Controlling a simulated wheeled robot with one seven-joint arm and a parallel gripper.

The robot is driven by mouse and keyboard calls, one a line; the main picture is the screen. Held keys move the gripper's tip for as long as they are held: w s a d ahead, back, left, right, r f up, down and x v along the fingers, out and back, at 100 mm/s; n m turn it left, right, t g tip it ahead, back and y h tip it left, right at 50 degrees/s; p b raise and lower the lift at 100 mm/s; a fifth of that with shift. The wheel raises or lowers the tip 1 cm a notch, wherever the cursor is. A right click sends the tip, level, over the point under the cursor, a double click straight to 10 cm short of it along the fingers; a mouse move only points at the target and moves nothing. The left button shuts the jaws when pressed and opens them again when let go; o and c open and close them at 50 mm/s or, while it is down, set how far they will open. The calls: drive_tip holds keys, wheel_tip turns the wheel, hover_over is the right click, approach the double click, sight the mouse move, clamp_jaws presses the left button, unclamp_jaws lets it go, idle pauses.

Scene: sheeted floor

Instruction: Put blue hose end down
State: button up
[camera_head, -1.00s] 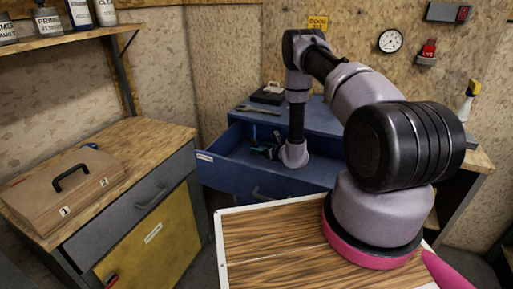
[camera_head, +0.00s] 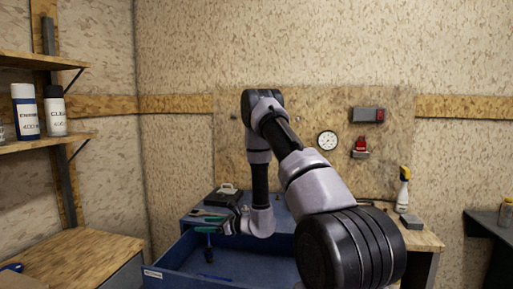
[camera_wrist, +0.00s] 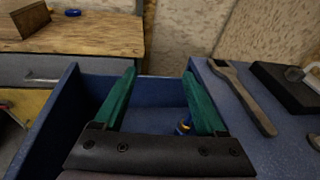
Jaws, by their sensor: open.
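My gripper (camera_head: 198,220) is open, with two green fingers apart and nothing between the tips; it also shows in the wrist view (camera_wrist: 160,72). It is above the open blue drawer (camera_head: 168,277), near its left part. A small blue thing with a yellow part (camera_wrist: 184,127), perhaps the blue hose end, shows low in the drawer beside the right finger in the wrist view. In the head view a small dark blue thing (camera_head: 208,256) stands in the drawer below my gripper. I cannot tell its exact shape.
A wrench (camera_wrist: 243,95) and a black case (camera_wrist: 285,88) lie on the blue cabinet top, right of the drawer. A wooden-topped bench (camera_head: 75,262) stands at the left. A spray bottle (camera_head: 403,190) stands at the right. The drawer floor is mostly clear.

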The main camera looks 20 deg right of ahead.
drive_tip(key=s+a+r+n+g+y, duration=0.1)
drive_tip(key=s+a+r+n+g, duration=0.15)
drive_tip(key=s+r+n, duration=0.4)
drive_tip(key=s+a+r+n+g, duration=0.2)
drive_tip(key=s+r+g, duration=0.1)
drive_tip(key=r, duration=0.7)
drive_tip(key=s+a+r+n+g+y, duration=0.1)
drive_tip(key=s+a+r+n+g, duration=0.15)
drive_tip(key=s+r+n, duration=0.4)
drive_tip(key=s+d+r+n+t+h, duration=0.2)
drive_tip(key=s+d+r+n+h, duration=0.1)
drive_tip(key=s+d+r+h, duration=0.2)
drive_tip(key=s+d+r+n+t+h, duration=0.2)
drive_tip(key=s+d+r+n+h, duration=0.2)
drive_tip(key=s, duration=0.8)
drive_tip(key=d+r+h, duration=0.2)
drive_tip(key=d+r, duration=0.2)
drive_tip(key=shift+d, duration=0.4)
